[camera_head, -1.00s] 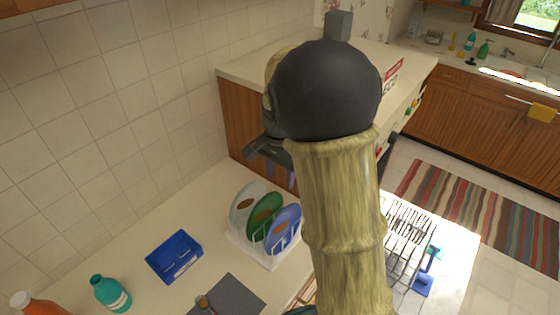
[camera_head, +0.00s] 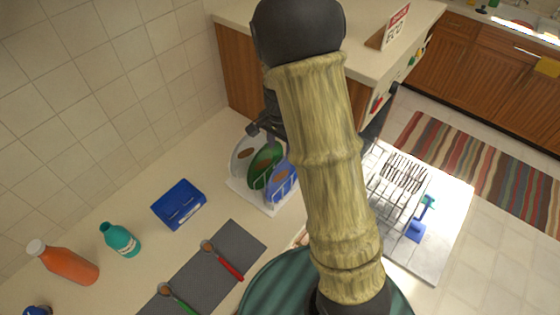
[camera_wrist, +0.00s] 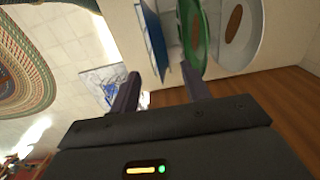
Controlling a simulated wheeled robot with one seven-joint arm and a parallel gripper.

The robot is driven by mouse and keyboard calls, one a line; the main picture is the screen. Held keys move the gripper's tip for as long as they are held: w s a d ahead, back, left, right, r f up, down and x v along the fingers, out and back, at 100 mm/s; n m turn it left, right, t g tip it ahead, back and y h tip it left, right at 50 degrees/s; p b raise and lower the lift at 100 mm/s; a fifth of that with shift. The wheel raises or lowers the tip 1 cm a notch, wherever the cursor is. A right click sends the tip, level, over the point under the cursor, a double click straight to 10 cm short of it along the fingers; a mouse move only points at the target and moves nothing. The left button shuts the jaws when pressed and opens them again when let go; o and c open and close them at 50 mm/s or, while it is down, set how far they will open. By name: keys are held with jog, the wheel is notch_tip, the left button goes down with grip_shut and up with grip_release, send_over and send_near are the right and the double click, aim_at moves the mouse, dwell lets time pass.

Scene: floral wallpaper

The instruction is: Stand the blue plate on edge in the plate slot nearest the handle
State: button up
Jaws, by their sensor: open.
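The blue plate (camera_head: 281,184) stands steeply on edge in the right-hand part of a white plate rack (camera_head: 240,190) on the counter, beside a green plate (camera_head: 263,164) and a grey-white plate (camera_head: 241,156). My gripper (camera_head: 263,128) is above and behind the rack, partly hidden by my arm. In the wrist view, my gripper (camera_wrist: 160,72) is open. The blue plate (camera_wrist: 154,42) shows nearly edge-on, its end between the fingertips in the picture. I cannot tell whether a finger touches it. The green plate (camera_wrist: 192,35) is close to the right finger. I cannot make out a handle on the rack.
A blue tray (camera_head: 180,204), teal bottle (camera_head: 121,240), orange bottle (camera_head: 64,263) and dark mat (camera_head: 228,254) with utensils lie left of the rack. A pulled-out wire dish rack (camera_head: 400,180) is at the right. A higher counter (camera_head: 360,60) with a sign stands behind.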

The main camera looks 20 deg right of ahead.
aim_at(281, 164)
notch_tip(281, 164, down, 9)
jog(key=shift+r+p, duration=0.1)
jog(key=shift+p, duration=0.75)
grip_shut()
jog(key=shift+w+r+p, duration=0.1)
jog(key=shift+r+p, duration=0.65)
jog(key=shift+r, duration=0.3)
jog(key=shift+r+p, duration=0.55)
jog(key=shift+r, duration=0.1)
dwell(0.5)
notch_tip(281, 164, up, 10)
jog(key=p, duration=0.7)
jog(key=shift+f+p, duration=0.15)
jog(key=shift+p, duration=0.25)
dwell(0.6)
